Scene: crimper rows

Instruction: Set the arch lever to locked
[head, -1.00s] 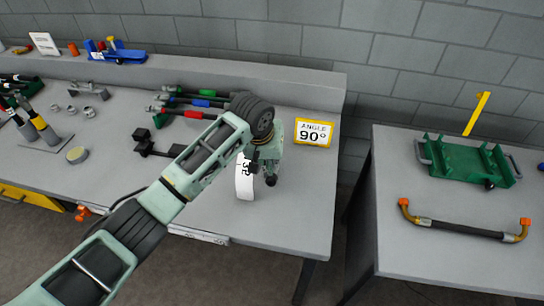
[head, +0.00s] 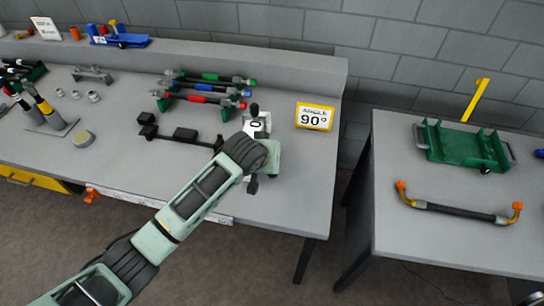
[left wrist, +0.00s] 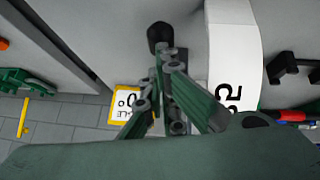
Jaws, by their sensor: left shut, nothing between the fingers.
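The arch is a white curved scale. In the head view its back part (head: 257,128), marked 0, shows behind my left arm, with a black knob (head: 254,108) at its far end. In the left wrist view the white arch (left wrist: 232,55) stands right of my fingers, with a partly visible digit. A round black knob (left wrist: 158,34) shows just beyond the fingertips; I cannot tell whether they touch. My left gripper (left wrist: 167,52) is shut and empty beside the arch. In the head view my arm hides most of the arch and gripper. My right gripper is not in view.
A yellow "ANGLE 90°" sign (head: 314,116) stands right of the arch. Racked coloured tools (head: 205,88) and a black bracket (head: 180,135) lie to the left. A second table on the right holds a green tray (head: 455,146) and a curved handle (head: 460,212).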

